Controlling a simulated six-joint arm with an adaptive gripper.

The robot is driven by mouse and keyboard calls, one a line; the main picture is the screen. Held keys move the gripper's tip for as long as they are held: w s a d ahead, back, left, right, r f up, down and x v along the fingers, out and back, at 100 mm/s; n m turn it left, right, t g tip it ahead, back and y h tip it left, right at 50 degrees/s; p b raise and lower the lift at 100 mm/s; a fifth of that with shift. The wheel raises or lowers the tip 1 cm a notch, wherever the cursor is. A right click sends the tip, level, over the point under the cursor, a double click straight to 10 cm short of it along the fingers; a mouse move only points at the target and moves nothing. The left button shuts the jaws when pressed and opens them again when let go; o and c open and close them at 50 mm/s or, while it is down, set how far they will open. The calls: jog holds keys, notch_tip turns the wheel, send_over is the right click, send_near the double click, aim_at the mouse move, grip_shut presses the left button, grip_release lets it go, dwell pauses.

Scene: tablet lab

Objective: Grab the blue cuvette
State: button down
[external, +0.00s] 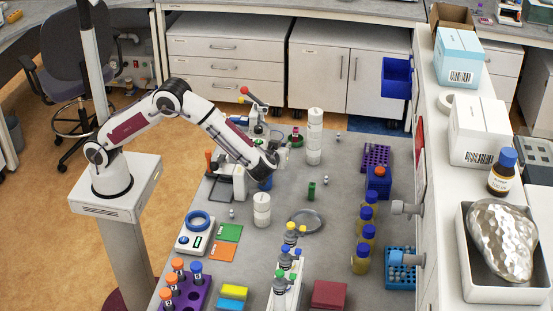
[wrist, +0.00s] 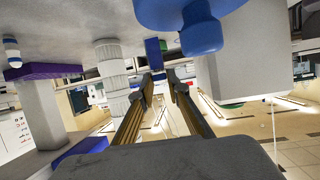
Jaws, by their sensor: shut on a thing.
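My gripper (external: 267,172) is low over the middle of the grey bench in the external view, pointing down and to the right. In the wrist view its two fingertips (wrist: 160,78) are close together with a narrow gap. The blue cuvette (wrist: 154,48) is a small dark blue block at the fingertips, and the jaws are shut on it. Its end at the fingers is partly hidden. In the external view a blue patch (external: 265,184) shows just under the gripper; I cannot tell whether it is the cuvette.
A large blue rounded part (wrist: 196,25) is close to the fingers in the wrist view. A white ribbed container (external: 262,210) and a green vial (external: 311,191) stand near the gripper. A round dish (external: 307,221) lies in front. A taller white stack (external: 314,137) stands behind.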

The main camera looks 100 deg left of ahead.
notch_tip(320, 180, up, 7)
jog(key=shift+r, duration=0.15)
dwell(0.9)
